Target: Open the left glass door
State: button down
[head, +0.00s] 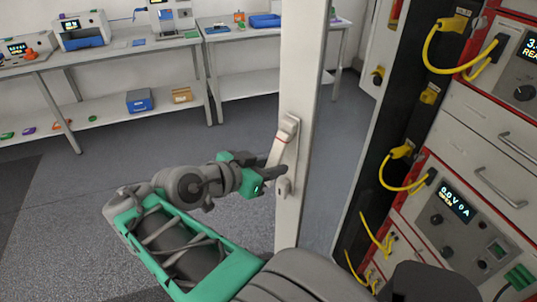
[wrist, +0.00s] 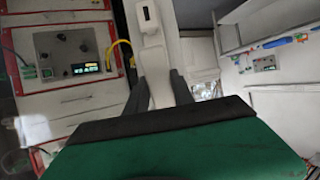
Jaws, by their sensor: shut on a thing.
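The white frame of the glass door (head: 309,90) stands upright in the middle of the head view, apart from the rack front, with floor showing between them. Its pale handle (head: 286,138) is on the side facing my gripper. My gripper (head: 277,172) reaches it from the left and is shut on the handle's lower part. In the wrist view, the two dark fingers of my gripper (wrist: 160,92) sit on either side of the handle (wrist: 150,22). The glass itself is hard to make out.
The equipment rack (head: 490,130) with yellow cables and red-edged drawers fills the right side. Workbenches (head: 110,50) with small devices line the back wall. A blue box (head: 139,100) sits on a lower shelf. The grey floor left of the door is clear.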

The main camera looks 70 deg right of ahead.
jog(key=c, duration=1.1)
grip_release()
jog(key=shift+w+a+r+p, duration=0.15)
jog(key=shift+a+r+p, duration=0.15)
jog(key=shift+p, duration=0.15)
jog(key=p+v, duration=0.7)
jog(key=p, duration=0.2)
jog(key=shift+f, duration=0.15)
